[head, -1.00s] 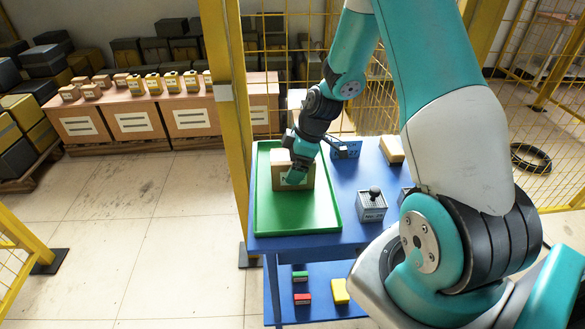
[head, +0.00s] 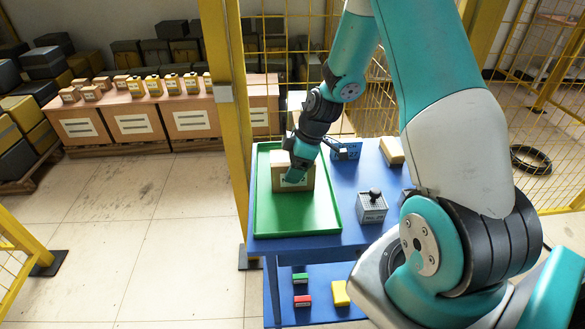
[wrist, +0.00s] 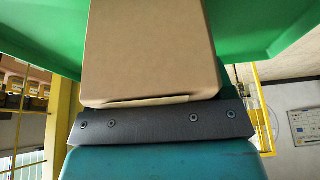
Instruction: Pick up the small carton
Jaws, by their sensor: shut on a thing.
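The small carton (head: 279,173) is a tan box with a white label, in the green tray (head: 268,222) near its back part. My gripper (head: 296,177) reaches down over the carton's front and is shut on it. In the wrist view the carton (wrist: 150,50) fills the upper middle, right against the dark jaw (wrist: 160,133). The second jaw is hidden. I cannot tell whether the carton touches the tray floor or is slightly raised.
The tray sits on the left of a blue table (head: 330,240). A grey box with a black knob (head: 371,207) and a tan block (head: 391,151) stand to its right. A yellow post (head: 231,110) rises at the table's left. Red, green and yellow pieces lie on the lower shelf.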

